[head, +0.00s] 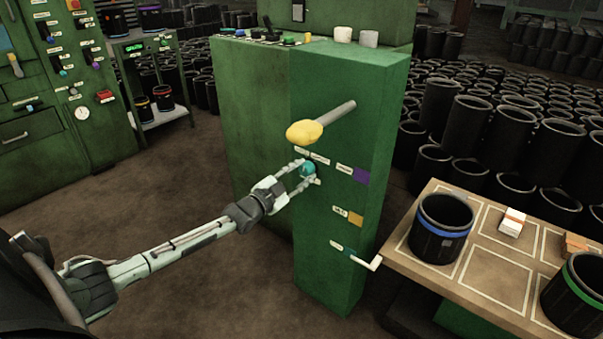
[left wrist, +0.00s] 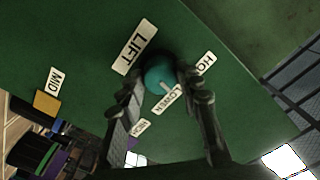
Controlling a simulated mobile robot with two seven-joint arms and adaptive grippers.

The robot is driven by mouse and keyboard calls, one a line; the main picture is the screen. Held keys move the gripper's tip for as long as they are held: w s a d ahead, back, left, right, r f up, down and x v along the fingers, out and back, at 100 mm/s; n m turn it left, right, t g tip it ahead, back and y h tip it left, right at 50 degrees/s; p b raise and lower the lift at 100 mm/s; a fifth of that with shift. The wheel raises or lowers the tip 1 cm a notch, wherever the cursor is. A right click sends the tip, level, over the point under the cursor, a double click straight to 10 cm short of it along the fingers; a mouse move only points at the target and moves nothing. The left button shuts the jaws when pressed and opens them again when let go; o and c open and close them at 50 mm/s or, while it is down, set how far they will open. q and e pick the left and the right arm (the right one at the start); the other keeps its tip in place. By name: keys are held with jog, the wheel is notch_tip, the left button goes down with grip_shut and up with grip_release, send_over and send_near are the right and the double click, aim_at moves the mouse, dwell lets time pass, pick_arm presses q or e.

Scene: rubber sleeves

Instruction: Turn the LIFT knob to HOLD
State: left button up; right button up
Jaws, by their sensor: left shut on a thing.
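The teal LIFT knob (head: 308,169) is on the front face of the green machine column, below the yellow-tipped lever. It also shows in the left wrist view (left wrist: 158,77), with a white pointer mark towards the LOWER label (left wrist: 172,99). The LIFT label (left wrist: 135,46) is beside it, and the HOLD label (left wrist: 206,64) is partly covered by a finger. My left gripper (head: 304,172) is shut on the knob, one finger on each side. My right gripper is in neither view.
The yellow-tipped lever (head: 305,132) sticks out just above my left gripper. A table (head: 403,257) with black sleeves stands at right.

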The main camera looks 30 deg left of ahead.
pick_arm(q)
jog(key=n, duration=0.4)
jog(key=shift+n, duration=2.1)
jog(key=o, duration=1.2)
jog(key=shift+c, duration=0.2)
jog(key=shift+s, duration=0.1)
jog(key=s, duration=1.2)
jog(key=shift+a, duration=0.45)
jog(key=shift+w, duration=0.1)
